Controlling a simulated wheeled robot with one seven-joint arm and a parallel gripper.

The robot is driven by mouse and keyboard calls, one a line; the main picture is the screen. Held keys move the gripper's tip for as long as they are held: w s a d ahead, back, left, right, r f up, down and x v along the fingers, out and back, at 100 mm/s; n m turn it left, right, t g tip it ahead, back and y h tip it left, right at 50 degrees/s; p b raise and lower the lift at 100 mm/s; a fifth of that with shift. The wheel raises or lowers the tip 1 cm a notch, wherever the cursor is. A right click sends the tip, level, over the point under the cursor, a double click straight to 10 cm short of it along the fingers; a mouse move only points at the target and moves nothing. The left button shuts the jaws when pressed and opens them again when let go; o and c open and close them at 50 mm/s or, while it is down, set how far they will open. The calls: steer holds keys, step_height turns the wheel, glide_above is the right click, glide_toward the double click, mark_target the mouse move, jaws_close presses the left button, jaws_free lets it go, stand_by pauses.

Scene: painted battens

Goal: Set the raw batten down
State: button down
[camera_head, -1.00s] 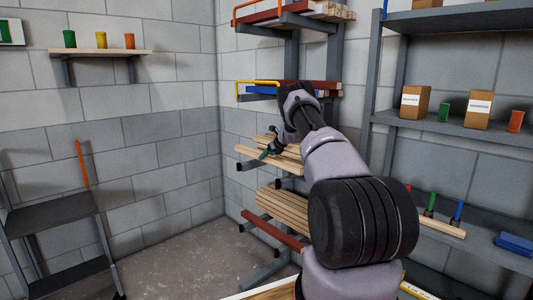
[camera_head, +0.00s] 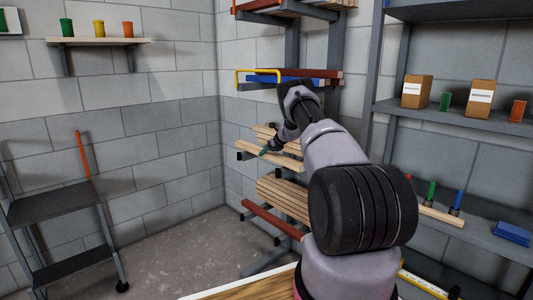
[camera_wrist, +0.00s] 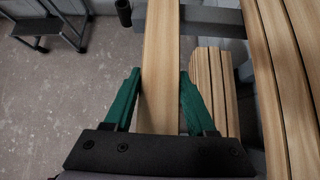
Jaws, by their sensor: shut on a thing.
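The raw batten (camera_wrist: 160,70) is a long, pale, unpainted wood strip. In the wrist view it runs up the middle between the green fingers of my gripper (camera_wrist: 158,90), which is shut on it. In the head view the batten (camera_head: 285,161) lies in front of other pale battens (camera_head: 266,132) on the rack's middle tier. My gripper (camera_head: 265,151) is at it, partly hidden by my arm. The batten crosses over a grey rack arm (camera_wrist: 212,20); I cannot tell whether it touches it.
More battens (camera_wrist: 275,80) lie to the right, with a gap between. A lower stack (camera_head: 283,198) and a red batten (camera_head: 272,220) sit below. A yellow hoop (camera_head: 258,72) and blue and red battens are above. A dark cart (camera_head: 52,205) stands left; the floor between is clear.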

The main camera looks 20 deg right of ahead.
steer(key=shift+f, duration=0.4)
steer(key=shift+c, duration=0.7)
jaws_free()
